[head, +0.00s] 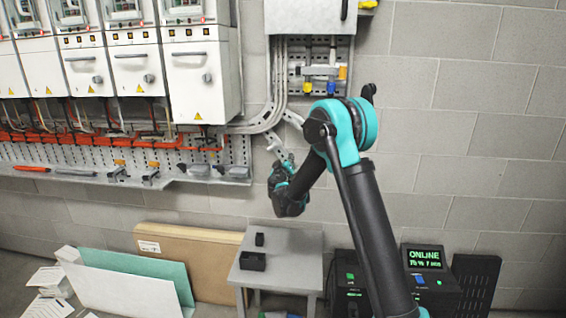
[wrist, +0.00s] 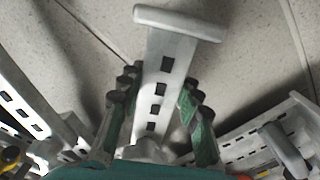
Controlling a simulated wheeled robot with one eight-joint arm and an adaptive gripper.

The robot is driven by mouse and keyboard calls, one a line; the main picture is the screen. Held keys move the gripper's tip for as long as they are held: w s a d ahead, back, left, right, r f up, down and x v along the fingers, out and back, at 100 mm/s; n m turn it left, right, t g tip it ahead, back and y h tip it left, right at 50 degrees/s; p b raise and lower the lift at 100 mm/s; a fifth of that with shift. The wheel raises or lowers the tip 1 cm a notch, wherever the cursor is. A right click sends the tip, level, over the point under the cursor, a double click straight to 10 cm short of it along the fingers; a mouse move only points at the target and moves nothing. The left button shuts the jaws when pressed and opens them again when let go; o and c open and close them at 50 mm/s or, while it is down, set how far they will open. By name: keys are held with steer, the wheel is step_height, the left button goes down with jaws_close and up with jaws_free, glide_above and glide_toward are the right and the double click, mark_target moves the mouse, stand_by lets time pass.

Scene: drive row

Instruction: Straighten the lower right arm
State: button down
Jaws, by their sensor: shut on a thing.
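The lower right arm (wrist: 153,105) is a pale grey slotted metal bracket with a wide crosspiece at its far end. In the wrist view it runs up the middle between my fingers, leaning slightly right. My gripper (wrist: 160,78) has a green-padded finger on each side of it and is shut on it. In the head view my gripper (head: 284,172) is at the wall, right of the slotted tray's end. A pale piece of the arm (head: 276,146) shows just above it, tilted. Its mounting is hidden in both views.
White drive cabinets (head: 200,75) hang at upper left above a slotted tray (head: 75,176) with orange cables. Grey conduits (head: 268,118) bend up beside my arm. A small grey table (head: 290,272) stands below, with boards (head: 195,250) at left and an ONLINE screen (head: 425,258) at right.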

steer(key=shift+d+r+n, duration=0.2)
steer(key=shift+d+n, duration=0.05)
steer(key=shift+n, duration=0.15)
steer(key=c, duration=1)
jaws_free()
steer(key=s, duration=1.2)
steer(key=shift+a, duration=0.15)
